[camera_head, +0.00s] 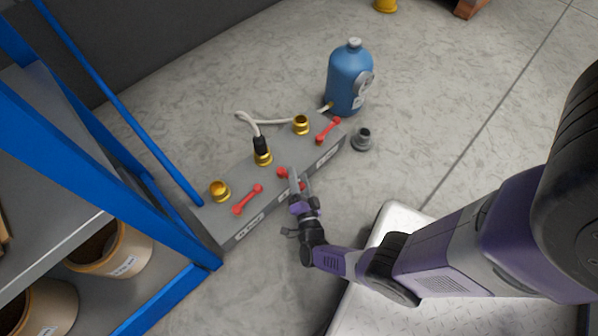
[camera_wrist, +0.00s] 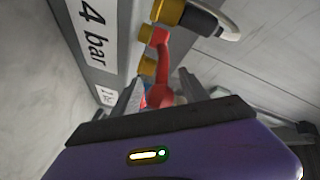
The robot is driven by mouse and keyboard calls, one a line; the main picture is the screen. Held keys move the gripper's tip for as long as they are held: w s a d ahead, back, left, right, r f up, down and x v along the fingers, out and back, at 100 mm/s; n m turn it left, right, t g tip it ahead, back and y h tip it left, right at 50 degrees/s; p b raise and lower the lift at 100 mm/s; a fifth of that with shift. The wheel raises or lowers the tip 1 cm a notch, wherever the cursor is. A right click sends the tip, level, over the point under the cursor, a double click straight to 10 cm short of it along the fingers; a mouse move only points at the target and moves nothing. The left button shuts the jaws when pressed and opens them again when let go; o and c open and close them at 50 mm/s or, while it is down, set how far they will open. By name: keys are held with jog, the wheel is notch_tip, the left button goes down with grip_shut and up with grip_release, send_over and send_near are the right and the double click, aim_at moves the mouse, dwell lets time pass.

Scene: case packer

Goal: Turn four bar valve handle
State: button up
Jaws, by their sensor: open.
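A grey valve block (camera_head: 215,222) lies on the floor with several brass fittings and three red handles on top. In the wrist view this red handle (camera_wrist: 163,58) runs down between the two fingers of my gripper (camera_wrist: 160,98). The fingers are open, one on each side of its near end; I cannot tell if they touch it. A "4 bar" label (camera_wrist: 95,30) is on the block's side beside this handle.
A left red handle (camera_head: 247,200) and a right one (camera_head: 328,130) flank the middle. A white hose with a black plug (camera_head: 261,145) enters the middle brass fitting. A blue bottle (camera_head: 347,82) stands behind. A blue-framed shelf (camera_head: 150,190) is close at left.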

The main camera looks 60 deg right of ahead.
jog(key=shift+c, duration=0.4)
grip_shut()
dwell(0.9)
